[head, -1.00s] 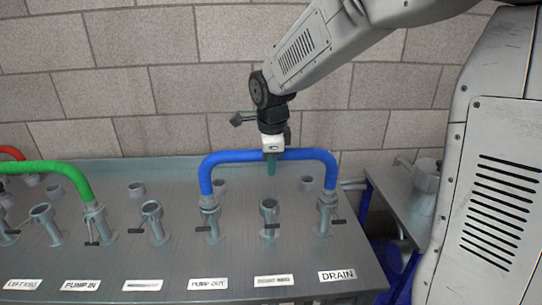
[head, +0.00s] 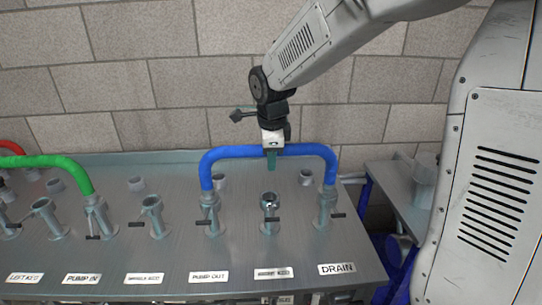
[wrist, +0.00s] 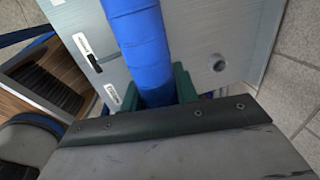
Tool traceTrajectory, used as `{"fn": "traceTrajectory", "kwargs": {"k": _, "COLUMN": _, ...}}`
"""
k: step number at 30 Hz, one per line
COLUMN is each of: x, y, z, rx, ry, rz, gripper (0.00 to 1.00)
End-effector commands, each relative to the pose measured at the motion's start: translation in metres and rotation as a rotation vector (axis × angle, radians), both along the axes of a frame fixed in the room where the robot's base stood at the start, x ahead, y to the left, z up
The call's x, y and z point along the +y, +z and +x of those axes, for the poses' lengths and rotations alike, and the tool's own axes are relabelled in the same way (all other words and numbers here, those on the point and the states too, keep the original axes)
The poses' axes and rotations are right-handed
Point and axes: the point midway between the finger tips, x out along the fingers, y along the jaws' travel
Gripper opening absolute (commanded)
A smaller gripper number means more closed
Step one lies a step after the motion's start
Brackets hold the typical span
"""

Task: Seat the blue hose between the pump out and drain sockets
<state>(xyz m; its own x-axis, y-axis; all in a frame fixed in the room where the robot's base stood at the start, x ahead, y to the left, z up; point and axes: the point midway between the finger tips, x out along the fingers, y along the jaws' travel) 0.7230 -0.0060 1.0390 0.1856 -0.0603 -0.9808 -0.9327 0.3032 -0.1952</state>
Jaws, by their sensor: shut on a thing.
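The blue hose (head: 235,153) is an upside-down U above the metal bench. Its left end (head: 207,192) meets the top of the socket over the PUMP OUT label (head: 208,277). Its right end (head: 329,187) meets the socket over the DRAIN label (head: 337,268). I cannot tell how deeply either end sits. My gripper (head: 271,161) is shut on the middle of the hose's top span, with a green fingertip showing below it. In the wrist view the hose (wrist: 140,45) runs between both green fingers (wrist: 155,92).
An unlabelled-to-my-eye open socket (head: 269,205) stands between the hose ends. A green hose (head: 68,165) and a red hose (head: 10,148) are at left. Small levers stick out from the sockets. A side table (head: 390,205) stands right of the bench, and a brick wall behind.

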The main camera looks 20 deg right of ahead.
Motion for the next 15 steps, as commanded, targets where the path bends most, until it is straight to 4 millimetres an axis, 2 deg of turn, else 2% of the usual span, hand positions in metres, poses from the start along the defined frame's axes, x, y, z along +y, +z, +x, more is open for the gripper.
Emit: {"fn": "traceTrajectory", "kwargs": {"k": 15, "x": 0.0, "y": -0.005, "z": 0.0006, "rx": -0.002, "ry": 0.0, "rz": 0.0, "gripper": 0.07}}
